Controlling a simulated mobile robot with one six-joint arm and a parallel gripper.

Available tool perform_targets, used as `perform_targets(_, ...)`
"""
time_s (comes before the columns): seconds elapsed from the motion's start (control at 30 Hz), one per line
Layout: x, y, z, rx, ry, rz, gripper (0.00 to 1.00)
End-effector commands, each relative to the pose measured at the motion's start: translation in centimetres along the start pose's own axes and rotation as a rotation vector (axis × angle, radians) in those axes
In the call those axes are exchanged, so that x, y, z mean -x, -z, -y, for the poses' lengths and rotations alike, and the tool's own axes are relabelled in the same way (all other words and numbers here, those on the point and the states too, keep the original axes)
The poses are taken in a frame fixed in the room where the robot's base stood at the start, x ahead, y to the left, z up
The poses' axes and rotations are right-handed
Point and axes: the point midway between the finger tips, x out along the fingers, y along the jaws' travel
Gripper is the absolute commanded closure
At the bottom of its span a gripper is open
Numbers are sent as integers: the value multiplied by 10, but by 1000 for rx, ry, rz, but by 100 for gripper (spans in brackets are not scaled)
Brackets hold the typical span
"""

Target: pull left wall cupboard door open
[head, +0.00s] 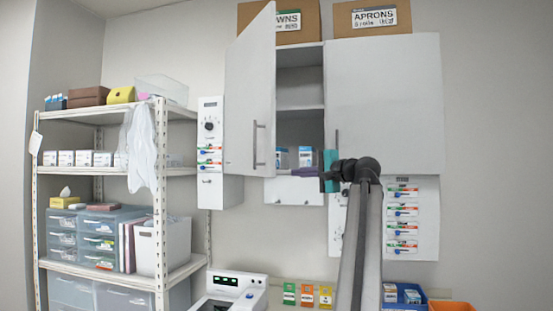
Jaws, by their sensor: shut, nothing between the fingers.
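The left wall cupboard door (247,100) stands swung open towards the left. Its vertical bar handle (265,145) shows on the door's face. The opened bay shows shelves (301,106), with small bottles and boxes (305,157) on the lowest one. The right cupboard door (385,100) is shut; part of its handle shows just above my arm. My gripper (326,178) is at the lower right of the open bay, apart from the left door and its handle. It is shut and empty; its fingertips are small and hard to make out.
Cardboard boxes (373,16) stand on top of the cupboard. A loaded shelf rack (60,267) is at the left. A wall unit with a dial (210,140) is beside the open door. A white device (237,288) and blue and orange bins (452,306) are below.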

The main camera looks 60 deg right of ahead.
Motion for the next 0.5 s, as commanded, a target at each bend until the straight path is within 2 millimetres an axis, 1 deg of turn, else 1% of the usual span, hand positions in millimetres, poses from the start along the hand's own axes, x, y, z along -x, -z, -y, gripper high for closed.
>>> perform_targets(0.03,12,2,18,3,15,-9,100)
perform_targets(0.1,24,2,33,4,32,-14,100)
perform_targets(0.2,34,2,47,6,45,-19,100)
perform_targets(0.3,38,1,51,5,50,-20,100)
perform_targets(0.5,37,1,50,5,50,-20,100)
